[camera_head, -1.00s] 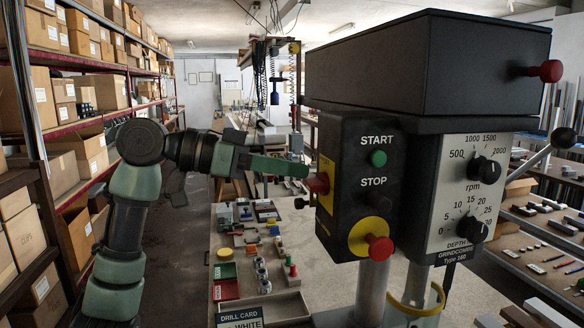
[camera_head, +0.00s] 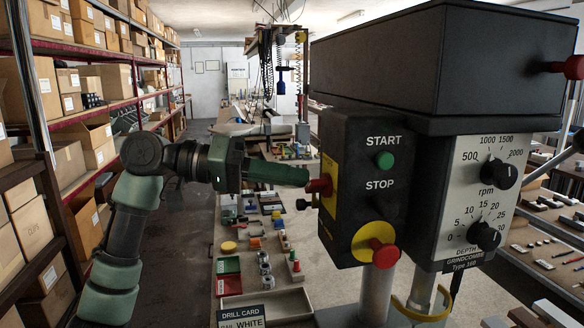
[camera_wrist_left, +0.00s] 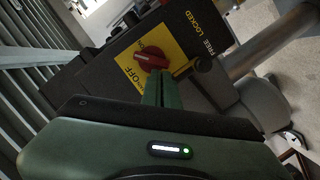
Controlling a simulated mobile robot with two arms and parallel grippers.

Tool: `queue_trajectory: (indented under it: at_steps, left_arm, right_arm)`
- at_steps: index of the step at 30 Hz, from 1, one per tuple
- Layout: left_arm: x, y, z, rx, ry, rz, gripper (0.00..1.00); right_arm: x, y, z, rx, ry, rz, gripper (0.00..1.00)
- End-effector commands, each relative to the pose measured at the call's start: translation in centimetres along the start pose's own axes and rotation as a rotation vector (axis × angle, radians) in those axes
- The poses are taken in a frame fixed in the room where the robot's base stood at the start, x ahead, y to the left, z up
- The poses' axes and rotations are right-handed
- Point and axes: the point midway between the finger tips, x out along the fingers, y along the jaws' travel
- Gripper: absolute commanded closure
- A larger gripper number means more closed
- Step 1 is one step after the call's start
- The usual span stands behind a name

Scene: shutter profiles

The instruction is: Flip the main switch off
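The main switch is a red rotary knob (camera_head: 320,185) on a yellow plate (camera_head: 330,174) on the left side of the black START/STOP box (camera_head: 376,230). In the left wrist view the knob (camera_wrist_left: 153,58) sits on the yellow plate, with OFF lettering below and left of it. I cannot tell for sure which position it points to. My left gripper (camera_head: 308,176) reaches in from the left, its tips right beside the knob. In the left wrist view its fingers (camera_wrist_left: 160,78) look shut together, just below the knob; whether they touch it is unclear. My right gripper does not show.
The box has a green START button (camera_head: 384,160) and a red mushroom button (camera_head: 383,252) on a yellow disc. In the left wrist view a dark lever (camera_wrist_left: 200,65) stands right of the knob, by FREE/LOCKED lettering. Shelves (camera_head: 100,122) line the left; small parts cover the bench below.

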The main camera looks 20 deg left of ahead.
Motion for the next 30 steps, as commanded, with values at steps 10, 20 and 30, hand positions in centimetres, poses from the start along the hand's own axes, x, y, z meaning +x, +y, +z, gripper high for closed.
queue_trajectory:
  at_steps: [10,20,30]
  left_arm:
    - [0.1,-0.8,0.6,-0.321,-0.003,0.080,1.00]
    - [0.3,-1.4,1.3,-0.593,-0.003,0.147,1.00]
    - [0.4,-1.3,1.4,-0.656,-0.002,0.165,1.00]
  right_arm:
    - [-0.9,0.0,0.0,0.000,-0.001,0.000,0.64]
    - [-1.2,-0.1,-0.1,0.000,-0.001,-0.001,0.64]
    - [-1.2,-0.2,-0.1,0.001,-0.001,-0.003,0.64]
